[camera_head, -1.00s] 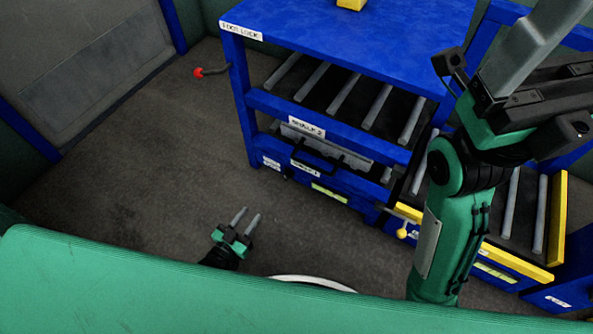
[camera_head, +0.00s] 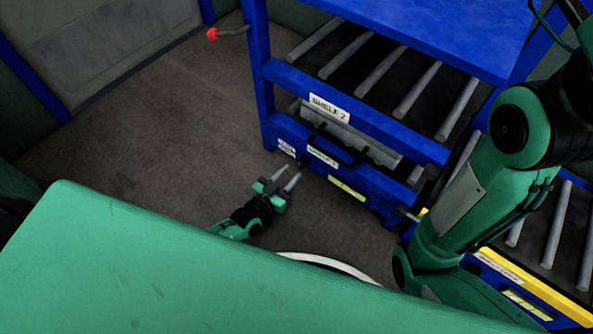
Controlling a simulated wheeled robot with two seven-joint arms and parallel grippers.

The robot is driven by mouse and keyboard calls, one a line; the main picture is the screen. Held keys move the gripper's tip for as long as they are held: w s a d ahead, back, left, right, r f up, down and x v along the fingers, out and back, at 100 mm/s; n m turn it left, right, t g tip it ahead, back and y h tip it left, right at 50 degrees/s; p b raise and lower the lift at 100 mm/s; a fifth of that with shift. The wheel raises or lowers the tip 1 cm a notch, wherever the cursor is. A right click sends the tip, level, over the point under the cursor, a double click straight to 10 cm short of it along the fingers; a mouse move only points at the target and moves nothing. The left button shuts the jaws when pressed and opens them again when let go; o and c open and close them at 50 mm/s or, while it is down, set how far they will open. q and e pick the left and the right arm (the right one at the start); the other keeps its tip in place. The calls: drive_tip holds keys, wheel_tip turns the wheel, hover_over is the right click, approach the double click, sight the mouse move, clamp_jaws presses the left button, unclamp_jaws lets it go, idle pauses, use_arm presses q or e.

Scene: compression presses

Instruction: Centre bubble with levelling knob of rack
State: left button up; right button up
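The blue rack (camera_head: 375,118) has a yellow-green bubble level (camera_head: 347,188) on its lower front rail. The bubble is too small to place. A small dark knob (camera_head: 304,162) appears on the rail left of the level, just beyond my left gripper's fingertips. My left gripper (camera_head: 287,174) is open and empty, its two fingers parallel and pointing at the rail near the knob. I cannot tell whether they touch anything. My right arm fills the right side, and its gripper is out of the picture.
A black handle (camera_head: 338,146) sits on the rack front by the shelf labels. A red-tipped lever (camera_head: 213,34) sticks out at the rack's left. A yellow-edged roller unit (camera_head: 520,293) stands at right. Grey floor (camera_head: 150,140) at left is clear.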

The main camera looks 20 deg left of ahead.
sight(299, 163)
use_arm(q)
drive_tip(key=b+x, duration=0.1)
drive_tip(key=x, duration=0.2)
drive_tip(key=shift+w+d+f, duration=0.1)
drive_tip(key=shift+w, duration=0.15)
drive_tip(key=shift+w+d, duration=0.1)
drive_tip(key=shift+w, duration=0.15)
drive_tip(key=shift+c, duration=0.4)
clamp_jaws()
drive_tip(key=shift+n, duration=0.3)
